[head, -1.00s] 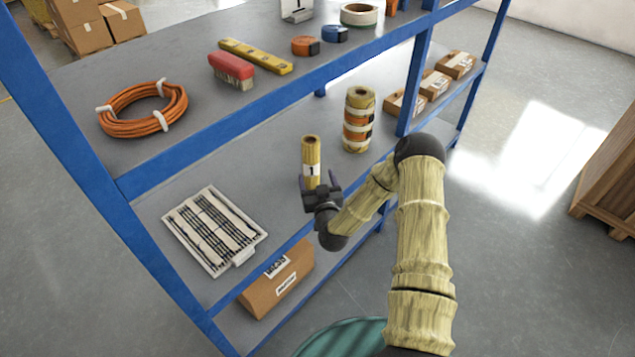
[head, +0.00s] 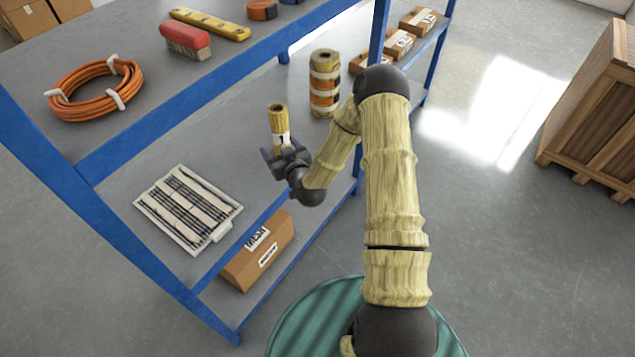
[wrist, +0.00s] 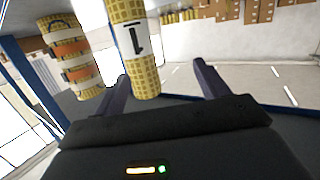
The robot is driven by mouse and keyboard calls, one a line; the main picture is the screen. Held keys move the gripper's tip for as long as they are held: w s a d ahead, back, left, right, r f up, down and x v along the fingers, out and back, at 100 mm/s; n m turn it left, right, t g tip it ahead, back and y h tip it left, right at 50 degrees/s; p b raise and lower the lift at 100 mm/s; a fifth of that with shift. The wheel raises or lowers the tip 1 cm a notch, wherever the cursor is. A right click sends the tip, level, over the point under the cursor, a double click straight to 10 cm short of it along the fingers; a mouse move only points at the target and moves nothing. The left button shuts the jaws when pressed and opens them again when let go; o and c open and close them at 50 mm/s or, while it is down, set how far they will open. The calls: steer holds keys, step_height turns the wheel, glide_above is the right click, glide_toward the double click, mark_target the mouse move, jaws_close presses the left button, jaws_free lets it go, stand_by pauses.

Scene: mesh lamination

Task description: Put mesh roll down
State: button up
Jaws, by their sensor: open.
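The mesh roll (head: 277,118) is a yellow cylinder with a white label marked "1". It stands upright on the middle shelf (head: 240,125), near its front edge. My gripper (head: 285,155) is open, just in front of the roll, and hides its lower part in the head view. In the wrist view my fingers (wrist: 162,70) are spread apart, and the roll (wrist: 135,50) shows close by the left finger, with clear space towards the right one. I cannot tell whether the roll touches a finger.
A thicker banded roll (head: 324,85) stands behind on the same shelf. A white tray of dark rods (head: 190,208) lies to the left. Small boxes (head: 398,44) sit farther back. A blue post (head: 379,30) rises near my arm. A carton (head: 258,250) is below.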

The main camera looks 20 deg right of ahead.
steer(key=s+d+r+g+h, duration=0.1)
steer(key=s+r+g, duration=0.3)
steer(key=s, duration=0.5)
steer(key=s+d+r+m+g, duration=0.1)
steer(key=s+r+g, duration=0.3)
steer(key=s, duration=0.6)
steer(key=s+d+r+m+g+h, duration=0.1)
steer(key=s+r+g, duration=0.4)
steer(key=s, duration=0.5)
steer(key=shift+r+h, duration=0.3)
steer(key=shift+r, duration=0.45)
